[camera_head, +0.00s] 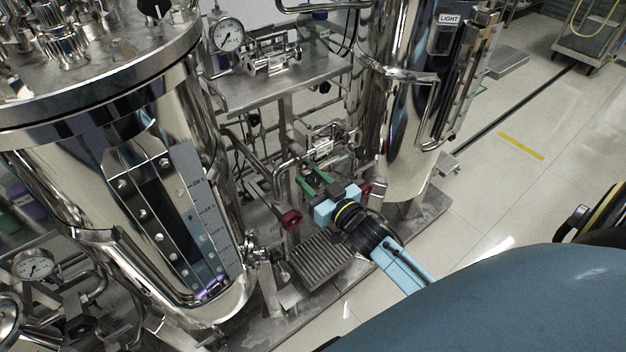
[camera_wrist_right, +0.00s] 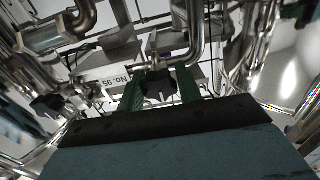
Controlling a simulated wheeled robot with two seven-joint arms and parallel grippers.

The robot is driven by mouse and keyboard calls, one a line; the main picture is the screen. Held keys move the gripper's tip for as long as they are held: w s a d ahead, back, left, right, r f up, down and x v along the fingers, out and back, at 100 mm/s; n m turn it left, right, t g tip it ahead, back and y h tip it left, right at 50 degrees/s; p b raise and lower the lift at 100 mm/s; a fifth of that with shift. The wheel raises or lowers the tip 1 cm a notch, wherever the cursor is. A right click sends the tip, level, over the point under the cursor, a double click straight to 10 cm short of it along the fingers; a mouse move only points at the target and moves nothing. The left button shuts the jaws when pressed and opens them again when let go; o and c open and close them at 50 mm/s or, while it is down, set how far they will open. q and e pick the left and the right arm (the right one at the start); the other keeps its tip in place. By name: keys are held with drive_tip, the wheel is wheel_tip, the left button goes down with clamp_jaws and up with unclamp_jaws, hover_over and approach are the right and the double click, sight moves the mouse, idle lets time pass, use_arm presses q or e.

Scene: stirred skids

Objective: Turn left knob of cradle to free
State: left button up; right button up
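My right gripper (camera_head: 313,182), light blue with green fingers, reaches in among the pipework between two steel vessels in the head view. In the right wrist view, its two green fingers (camera_wrist_right: 160,88) stand apart on either side of a black lobed knob (camera_wrist_right: 158,86). The knob nearly fills the gap; I cannot tell whether the fingers press on it. A second black knob (camera_wrist_right: 47,105) shows at the left of that view. A plate with an upside-down "No. 95" label (camera_wrist_right: 122,82) lies behind the fingers. In the head view the gripped area is too small to make out. My left gripper is not in view.
A large steel vessel (camera_head: 110,160) stands at left, another (camera_head: 405,130) behind the gripper. Red handwheels (camera_head: 291,219) (camera_head: 365,189) flank the gripper closely. A steel shelf with a gauge (camera_head: 228,35) is above. Open floor (camera_head: 500,190) lies at right.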

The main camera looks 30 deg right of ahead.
drive_tip(key=c, duration=0.5)
